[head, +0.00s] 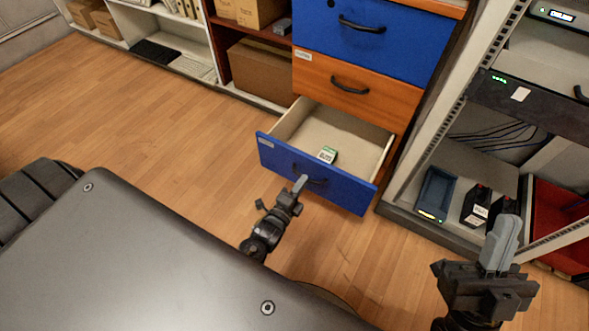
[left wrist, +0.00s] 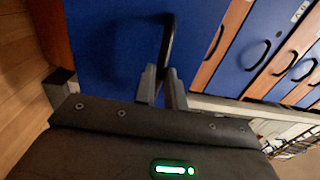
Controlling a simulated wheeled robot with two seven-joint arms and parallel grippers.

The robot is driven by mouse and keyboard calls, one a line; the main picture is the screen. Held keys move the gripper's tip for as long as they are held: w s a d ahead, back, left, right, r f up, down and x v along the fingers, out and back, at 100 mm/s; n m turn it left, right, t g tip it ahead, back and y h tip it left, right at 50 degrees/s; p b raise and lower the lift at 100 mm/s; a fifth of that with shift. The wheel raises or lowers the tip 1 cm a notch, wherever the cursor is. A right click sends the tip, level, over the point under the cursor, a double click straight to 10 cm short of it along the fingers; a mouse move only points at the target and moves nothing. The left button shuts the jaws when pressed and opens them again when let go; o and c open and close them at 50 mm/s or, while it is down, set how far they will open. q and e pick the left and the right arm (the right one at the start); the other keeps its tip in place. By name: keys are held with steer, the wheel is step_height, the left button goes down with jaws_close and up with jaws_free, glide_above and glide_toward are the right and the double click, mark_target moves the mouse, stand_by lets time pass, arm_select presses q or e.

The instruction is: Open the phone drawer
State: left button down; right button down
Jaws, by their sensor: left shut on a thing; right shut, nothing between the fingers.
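The bottom blue drawer (head: 342,192) of the cabinet stands pulled out, with its light inner box showing. My left gripper (head: 299,186) is shut on the black handle (head: 318,181) on the drawer's front. In the left wrist view the fingers (left wrist: 162,85) close around the handle (left wrist: 168,45) against the blue front. My right gripper (head: 500,244) is shut and empty at the right, in front of the rack and away from the drawer.
Above are a closed orange drawer (head: 345,83) and a closed blue drawer (head: 385,40). A rack (head: 420,212) at right holds a blue bin (head: 436,195), black units (head: 475,206) and a red bin (head: 557,222). Shelves with cardboard boxes (head: 262,72) stand at left. Wooden floor (head: 150,115) left of the drawer is clear.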

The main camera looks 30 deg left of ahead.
arm_select(q)
steer(key=shift+s, duration=0.55)
arm_select(e)
steer(key=shift+w+a+f+g+y, duration=0.2)
steer(key=shift+w+a+g+y, duration=0.15)
steer(key=shift+a+g, duration=0.3)
arm_select(q)
steer(key=c, duration=1.5)
jaws_free()
